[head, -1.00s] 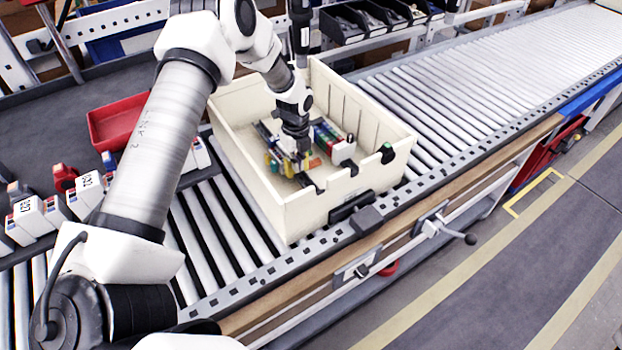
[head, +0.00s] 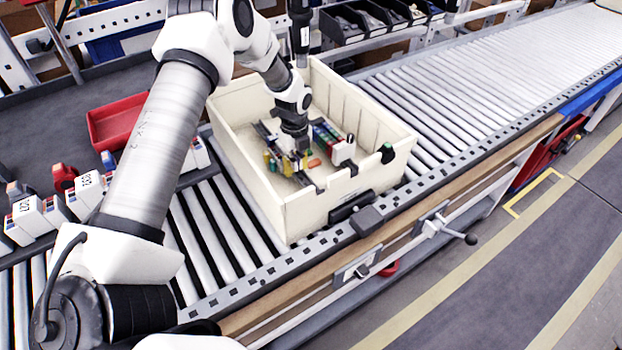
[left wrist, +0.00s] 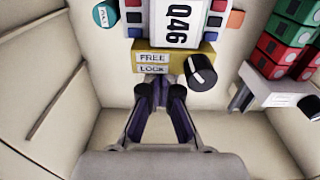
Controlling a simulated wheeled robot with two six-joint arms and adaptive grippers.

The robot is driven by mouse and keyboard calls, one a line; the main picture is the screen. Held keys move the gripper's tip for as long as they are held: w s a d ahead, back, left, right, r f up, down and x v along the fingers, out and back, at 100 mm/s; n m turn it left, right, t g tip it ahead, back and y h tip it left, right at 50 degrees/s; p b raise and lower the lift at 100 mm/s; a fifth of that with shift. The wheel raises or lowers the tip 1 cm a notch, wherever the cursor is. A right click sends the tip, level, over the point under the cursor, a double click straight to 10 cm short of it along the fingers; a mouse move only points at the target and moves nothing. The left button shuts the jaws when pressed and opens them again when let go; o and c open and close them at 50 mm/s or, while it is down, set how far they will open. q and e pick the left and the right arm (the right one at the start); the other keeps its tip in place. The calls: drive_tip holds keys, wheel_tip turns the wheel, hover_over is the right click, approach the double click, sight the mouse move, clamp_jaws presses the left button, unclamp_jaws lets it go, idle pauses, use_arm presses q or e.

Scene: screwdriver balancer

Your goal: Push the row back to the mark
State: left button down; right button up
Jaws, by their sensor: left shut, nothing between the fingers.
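My left gripper (head: 297,156) is inside a cream tote, reaching down from above. In the left wrist view its fingers (left wrist: 160,88) are shut and empty, with the tips close to a yellow block (left wrist: 172,60) labelled FREE and LOCK; I cannot tell whether they touch. A black knob (left wrist: 201,72) is at that block's right, and a white Q46 label (left wrist: 178,22) is beyond it. A row of red and green blocks (left wrist: 290,42) stands to the right, with a white end piece (left wrist: 262,92) at its near end. This row also shows in the head view (head: 324,134). No mark is identifiable.
The cream tote (head: 330,205) rests on the roller conveyor (head: 470,95), its walls surrounding the gripper. A red tray (head: 115,122) and several white labelled boxes (head: 35,215) are at the left. Dark bins (head: 375,18) stand behind. The conveyor right of the tote is clear.

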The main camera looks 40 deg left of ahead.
use_arm(q)
drive_tip(key=shift+w+a, duration=0.15)
drive_tip(key=shift+a, duration=0.3)
idle(1.8)
drive_tip(key=shift+d, duration=0.45)
idle(0.4)
drive_tip(key=shift+s+r+p, duration=0.2)
drive_tip(key=shift+r+p, duration=0.45)
drive_tip(key=shift+r, duration=0.35)
wheel_tip(320, 180, up, 12)
drive_tip(key=p, duration=0.8)
drive_tip(key=shift+s+d+f+p, duration=0.2)
drive_tip(key=shift+d+p, duration=0.1)
drive_tip(key=shift+d, duration=0.1)
